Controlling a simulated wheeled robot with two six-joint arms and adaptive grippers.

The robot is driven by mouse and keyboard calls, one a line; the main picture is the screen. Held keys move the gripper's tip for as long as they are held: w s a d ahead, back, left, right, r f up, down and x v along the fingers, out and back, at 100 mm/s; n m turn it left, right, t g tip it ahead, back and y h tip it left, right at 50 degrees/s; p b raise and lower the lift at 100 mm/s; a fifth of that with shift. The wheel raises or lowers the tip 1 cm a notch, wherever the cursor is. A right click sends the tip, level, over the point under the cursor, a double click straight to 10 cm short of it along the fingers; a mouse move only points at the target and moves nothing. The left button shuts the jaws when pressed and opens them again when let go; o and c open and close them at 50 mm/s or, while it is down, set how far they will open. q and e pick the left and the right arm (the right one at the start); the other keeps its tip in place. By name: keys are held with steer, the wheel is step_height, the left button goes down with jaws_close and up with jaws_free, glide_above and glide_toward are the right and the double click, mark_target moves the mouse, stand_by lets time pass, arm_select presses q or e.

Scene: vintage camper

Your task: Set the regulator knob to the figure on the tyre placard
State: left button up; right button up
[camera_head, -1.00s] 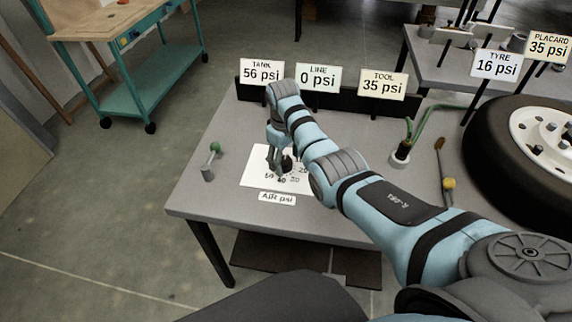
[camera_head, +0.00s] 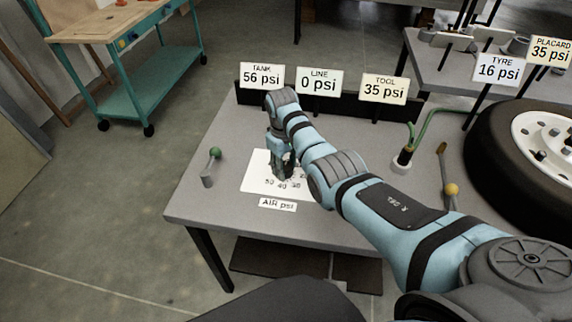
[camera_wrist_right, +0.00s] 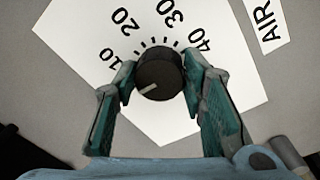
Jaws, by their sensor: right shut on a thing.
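The regulator knob (camera_wrist_right: 160,72) is a dark round knob on a white dial card (camera_head: 255,174), with a pale pointer line. In the right wrist view the pointer aims to the lower left, beyond the 10 mark and away from 20, 30 and 40. My right gripper (camera_wrist_right: 160,88) has a finger on each side of the knob, shut on it; in the head view my right gripper (camera_head: 284,170) hides the knob. The placard sign (camera_head: 551,50) reads 35 psi. My left gripper is not in view.
Signs read tank (camera_head: 262,75) 56 psi, line (camera_head: 319,81) 0 psi, tool (camera_head: 384,88) 35 psi and tyre (camera_head: 498,69) 16 psi. A green-tipped lever (camera_head: 210,168) stands left of the card. A hose fitting (camera_head: 403,157), a yellow-knobbed lever (camera_head: 450,188) and a tyre (camera_head: 488,150) are at right.

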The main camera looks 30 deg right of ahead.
steer(key=shift+a+m+p, duration=0.15)
steer(key=shift+m+p, duration=0.35)
steer(key=shift+m, duration=0.7)
steer(key=m, duration=0.3)
steer(key=shift+f+m, duration=0.1)
steer(key=shift+m, duration=0.2)
steer(key=m, duration=0.4)
steer(key=shift+w+m+g+b, duration=0.1)
steer(key=shift+m+g+b, duration=0.2)
steer(key=m+b, duration=0.1)
steer(key=m, duration=1.1)
steer(key=shift+m+y, duration=0.3)
steer(key=shift+m, duration=0.1)
steer(key=m, duration=0.3)
steer(key=shift+f+m, duration=0.1)
steer(key=shift+m, duration=0.2)
steer(key=shift+f+m, duration=0.1)
steer(key=shift+m, duration=1.7)
